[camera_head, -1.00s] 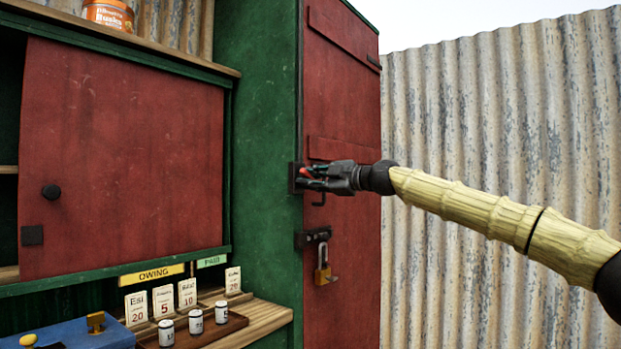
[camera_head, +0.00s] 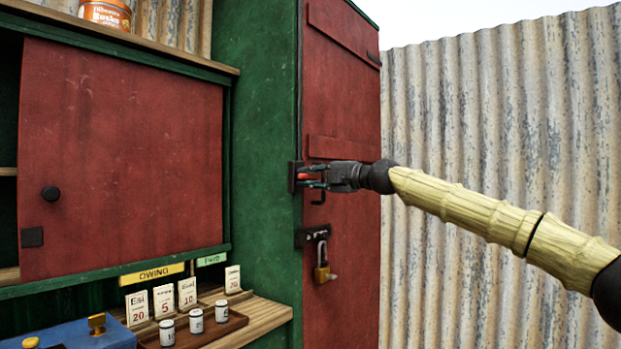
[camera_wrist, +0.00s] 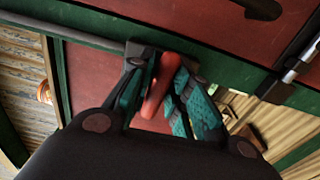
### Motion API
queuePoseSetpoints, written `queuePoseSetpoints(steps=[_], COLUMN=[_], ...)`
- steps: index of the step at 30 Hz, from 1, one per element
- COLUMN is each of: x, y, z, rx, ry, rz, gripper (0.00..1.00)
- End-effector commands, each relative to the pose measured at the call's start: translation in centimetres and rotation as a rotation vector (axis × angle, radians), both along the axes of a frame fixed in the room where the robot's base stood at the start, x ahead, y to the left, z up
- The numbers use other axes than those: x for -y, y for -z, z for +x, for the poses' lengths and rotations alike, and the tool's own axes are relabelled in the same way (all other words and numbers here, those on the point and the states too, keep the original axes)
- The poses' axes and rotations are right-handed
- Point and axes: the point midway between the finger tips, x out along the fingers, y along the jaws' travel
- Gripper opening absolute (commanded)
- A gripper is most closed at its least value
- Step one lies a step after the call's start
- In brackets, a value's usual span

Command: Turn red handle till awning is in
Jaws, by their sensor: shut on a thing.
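The red handle (camera_wrist: 160,85) shows between the fingers of my gripper (camera_wrist: 158,98) in the wrist view, next to a dark grey bracket. In the head view the handle (camera_head: 304,176) is a small red piece at the dark bracket on the green cabinet's edge. My gripper (camera_head: 312,177) reaches it from the right and is shut on it. The fingers hide part of the handle. I cannot identify the awning in these frames.
A brass padlock (camera_head: 322,270) hangs on the red door (camera_head: 340,240) below my gripper, with a dark hook between. Price cards and small jars stand on the wooden counter (camera_head: 262,316) at lower left. A corrugated wall (camera_head: 480,200) stands at the right.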

Motion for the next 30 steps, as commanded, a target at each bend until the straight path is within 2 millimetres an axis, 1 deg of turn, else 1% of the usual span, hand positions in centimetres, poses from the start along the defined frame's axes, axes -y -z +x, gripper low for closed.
queuePoseSetpoints(steps=[11,12,14,25,30], x=[0.0,0.0,0.0,0.2,1.3], y=[0.1,0.1,0.1,0.0,-0.1], z=[0.0,0.0,0.0,-0.1,-0.8], rx=[-0.001,-0.001,-0.001,0.000,0.000], ry=[0.000,0.000,0.000,0.000,0.001], rz=[-0.001,-0.001,-0.001,0.000,0.001], gripper=[0.00,0.27,0.38,0.38,0.38])
